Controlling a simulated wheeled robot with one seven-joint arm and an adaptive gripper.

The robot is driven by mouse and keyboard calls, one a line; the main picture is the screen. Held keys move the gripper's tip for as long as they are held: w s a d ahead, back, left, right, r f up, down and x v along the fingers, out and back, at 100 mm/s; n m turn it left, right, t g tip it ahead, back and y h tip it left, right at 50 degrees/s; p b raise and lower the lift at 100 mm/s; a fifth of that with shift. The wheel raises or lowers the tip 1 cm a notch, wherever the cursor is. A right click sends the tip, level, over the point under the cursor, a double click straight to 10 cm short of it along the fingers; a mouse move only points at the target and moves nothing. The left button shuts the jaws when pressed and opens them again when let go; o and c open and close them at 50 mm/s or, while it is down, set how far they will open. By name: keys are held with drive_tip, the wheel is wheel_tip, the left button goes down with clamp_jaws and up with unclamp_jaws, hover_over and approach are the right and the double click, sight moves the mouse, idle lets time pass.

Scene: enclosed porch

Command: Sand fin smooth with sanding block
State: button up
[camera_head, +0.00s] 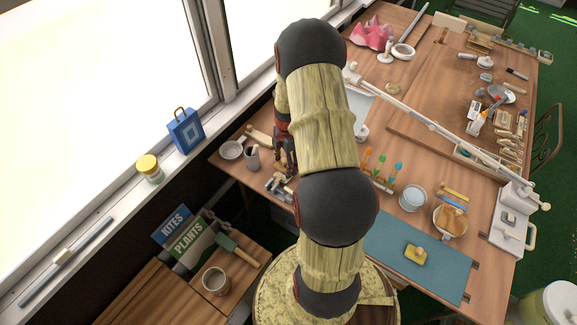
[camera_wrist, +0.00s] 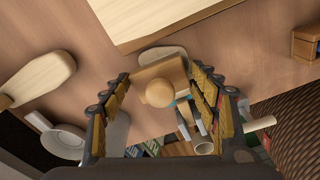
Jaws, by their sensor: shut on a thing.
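My gripper (camera_wrist: 160,78) is shut on a tan wooden block with a round knob (camera_wrist: 158,92), which looks like the sanding block. Another pale flat wooden piece (camera_wrist: 40,80) lies to the left in the wrist view. Either could be the fin; I cannot tell which.
The wooden table (camera_head: 480,185) holds a blue mat (camera_head: 445,270) with a yellow knobbed block (camera_head: 416,253), a bowl (camera_head: 450,220) and a cup (camera_head: 412,198). A long white lamp arm (camera_head: 445,132) crosses the table.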

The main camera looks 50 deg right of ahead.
drive_tip(key=shift+s, duration=1.45)
drive_tip(key=shift+w+a, duration=0.1)
drive_tip(key=shift+w, duration=1.5)
drive_tip(key=shift+r, duration=0.1)
drive_tip(key=shift+d+r+p, duration=0.2)
drive_tip(key=shift+r+p, duration=1.35)
drive_tip(key=shift+r, duration=0.9)
drive_tip(key=shift+w, duration=0.1)
